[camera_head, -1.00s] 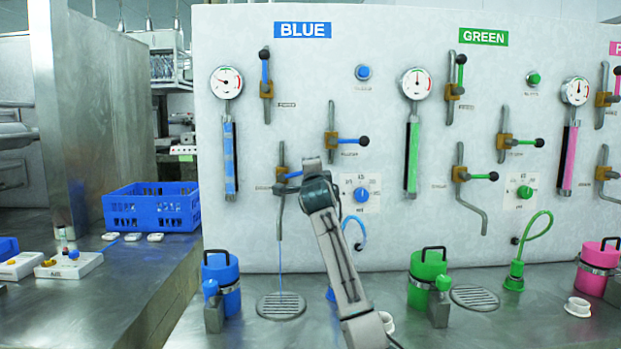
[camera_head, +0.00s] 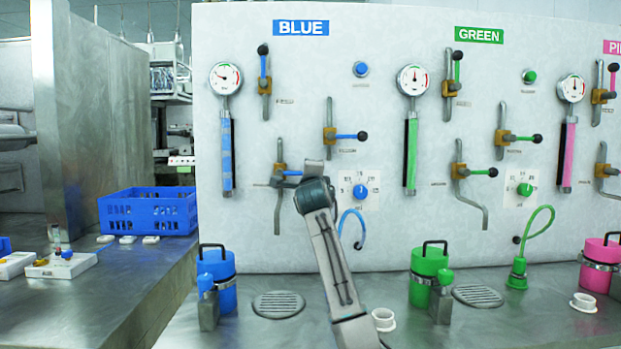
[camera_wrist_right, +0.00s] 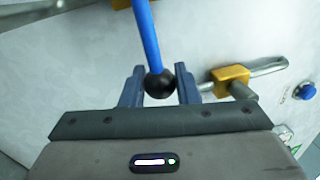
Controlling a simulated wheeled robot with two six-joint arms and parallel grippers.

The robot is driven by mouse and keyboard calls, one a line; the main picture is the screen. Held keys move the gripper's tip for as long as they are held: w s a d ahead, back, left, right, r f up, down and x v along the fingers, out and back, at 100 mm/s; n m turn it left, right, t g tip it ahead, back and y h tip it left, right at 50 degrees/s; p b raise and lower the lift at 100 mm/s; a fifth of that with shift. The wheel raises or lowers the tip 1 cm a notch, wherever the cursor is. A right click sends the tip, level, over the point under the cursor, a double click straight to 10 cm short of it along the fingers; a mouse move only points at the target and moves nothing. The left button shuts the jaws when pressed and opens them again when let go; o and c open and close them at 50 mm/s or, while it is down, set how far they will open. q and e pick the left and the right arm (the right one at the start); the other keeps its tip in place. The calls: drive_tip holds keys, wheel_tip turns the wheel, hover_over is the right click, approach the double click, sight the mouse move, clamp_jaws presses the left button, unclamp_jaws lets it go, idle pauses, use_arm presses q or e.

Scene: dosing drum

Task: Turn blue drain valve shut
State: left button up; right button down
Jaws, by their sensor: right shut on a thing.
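The blue drain valve (camera_head: 280,176) is the lowest valve of the BLUE panel, a brass body on a grey pipe whose spout points down. Its blue lever (camera_head: 292,173) lies about level, pointing right. No liquid shows below the spout. My right gripper (camera_head: 312,172) is at the lever's end and hides its knob in the head view. In the right wrist view, the black knob (camera_wrist_right: 160,85) of the blue lever sits between the fingers of my right gripper (camera_wrist_right: 160,75), which is shut on it. My left gripper is out of view.
A drain grate (camera_head: 278,304) lies under the spout. A blue canister (camera_head: 217,278) stands to its left. Another blue-levered valve (camera_head: 345,135) and a blue dial (camera_head: 361,191) are on the panel close to my right arm. A white ring (camera_head: 384,319) lies at right.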

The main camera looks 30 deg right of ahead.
drive_tip(key=shift+f, duration=0.2)
drive_tip(key=c, duration=1.1)
unclamp_jaws()
drive_tip(key=shift+c, duration=0.2)
drive_tip(key=shift+r, duration=0.1)
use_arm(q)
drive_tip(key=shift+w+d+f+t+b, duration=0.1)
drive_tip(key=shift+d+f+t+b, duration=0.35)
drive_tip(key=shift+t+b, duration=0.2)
use_arm(e)
drive_tip(key=v, duration=1)
drive_tip(key=shift+s+a, duration=0.2)
drive_tip(key=shift+s, duration=0.1)
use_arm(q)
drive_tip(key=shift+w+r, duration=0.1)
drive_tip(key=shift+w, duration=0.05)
